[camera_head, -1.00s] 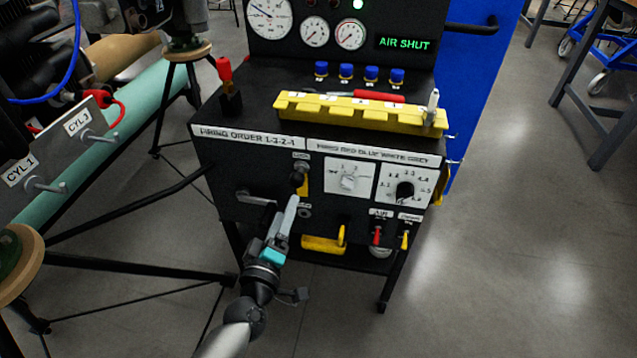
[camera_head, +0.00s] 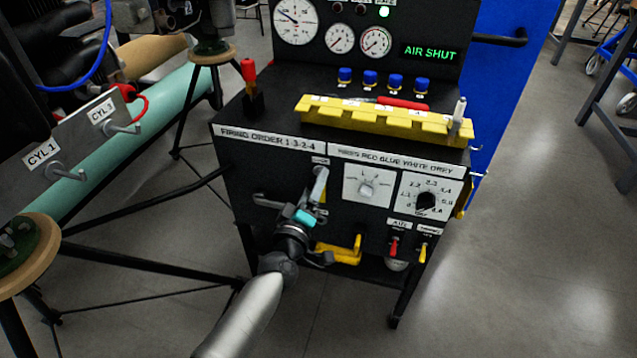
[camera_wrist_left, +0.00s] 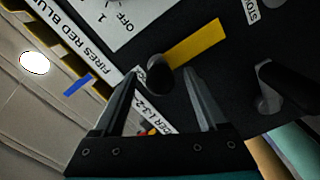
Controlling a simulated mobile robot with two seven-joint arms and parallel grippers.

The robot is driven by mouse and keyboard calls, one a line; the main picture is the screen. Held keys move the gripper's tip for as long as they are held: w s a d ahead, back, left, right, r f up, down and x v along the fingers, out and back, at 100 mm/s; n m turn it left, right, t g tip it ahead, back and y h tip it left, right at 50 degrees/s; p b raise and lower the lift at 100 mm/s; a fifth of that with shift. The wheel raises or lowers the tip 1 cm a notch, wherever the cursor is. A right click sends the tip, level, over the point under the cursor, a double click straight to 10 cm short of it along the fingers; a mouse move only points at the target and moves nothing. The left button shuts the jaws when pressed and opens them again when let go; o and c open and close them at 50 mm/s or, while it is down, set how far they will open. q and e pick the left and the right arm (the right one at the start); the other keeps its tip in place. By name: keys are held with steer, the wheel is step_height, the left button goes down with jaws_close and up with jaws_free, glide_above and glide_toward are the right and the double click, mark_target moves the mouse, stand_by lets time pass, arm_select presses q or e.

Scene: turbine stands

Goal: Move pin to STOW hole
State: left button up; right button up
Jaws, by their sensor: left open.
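The pin (camera_wrist_left: 158,74) shows in the left wrist view as a dark round knob on the black panel front, beside a yellow strip. It lies between the fingertips of my left gripper (camera_wrist_left: 161,80), which is open with a finger on each side; I cannot tell whether either touches it. In the head view my left gripper (camera_head: 318,178) is just below the small label at the upper panel front and hides the pin. The STOW label (camera_wrist_left: 252,10) is partly cut off at the top right of the wrist view. The hole itself is not clearly visible. My right gripper is not in view.
A grey lever (camera_head: 268,201) sticks out left of my gripper. Dials (camera_head: 426,201) and small red and yellow switches (camera_head: 394,246) are to the right. A yellow handle (camera_head: 340,252) is below. A yellow rack (camera_head: 385,123) lies on top. Black stand legs cross the floor at left.

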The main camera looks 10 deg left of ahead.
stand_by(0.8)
arm_select(q)
jaws_close()
stand_by(0.4)
stand_by(0.8)
